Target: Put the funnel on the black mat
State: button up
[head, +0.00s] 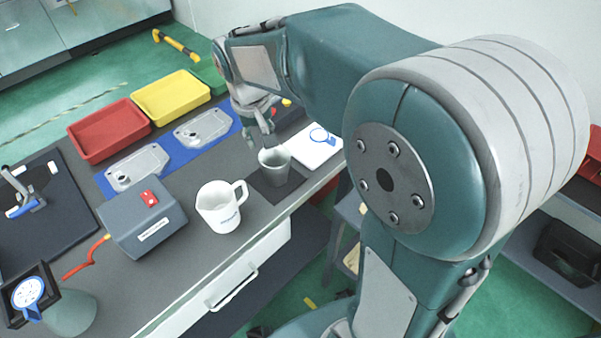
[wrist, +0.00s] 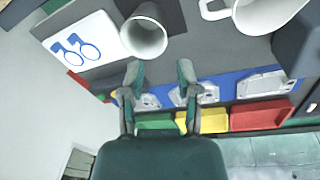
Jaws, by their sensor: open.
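A grey, tapered, cup-like piece, which I take as the funnel (head: 274,167), stands upright on the black mat (head: 262,186). In the wrist view the funnel (wrist: 144,36) shows its open round mouth, just beyond my fingertips. My gripper (wrist: 160,70) is open, with nothing between its two fingers. In the head view my gripper (head: 263,132) is just behind and above the funnel's rim. The fingers look apart from the funnel, though the gap is hard to judge. The funnel hides part of the mat.
A white jug (head: 218,208) stands left of the mat, and a white board with blue rings (head: 316,145) lies to its right. A grey box (head: 143,217), metal castings on a blue mat (head: 172,158), a red tray (head: 108,130) and a yellow tray (head: 170,97) are farther left.

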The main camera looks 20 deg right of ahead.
jog(key=s+d+r+t, duration=0.1)
jog(key=s+r+t, duration=0.1)
jog(key=s, duration=0.7)
jog(key=s+d+r+t+y, duration=0.1)
jog(key=s+d+r+t, duration=0.1)
jog(key=s, duration=0.7)
jog(key=shift+s+d+m, duration=0.2)
jog(key=shift+s+m, duration=0.15)
jog(key=shift+m, duration=0.05)
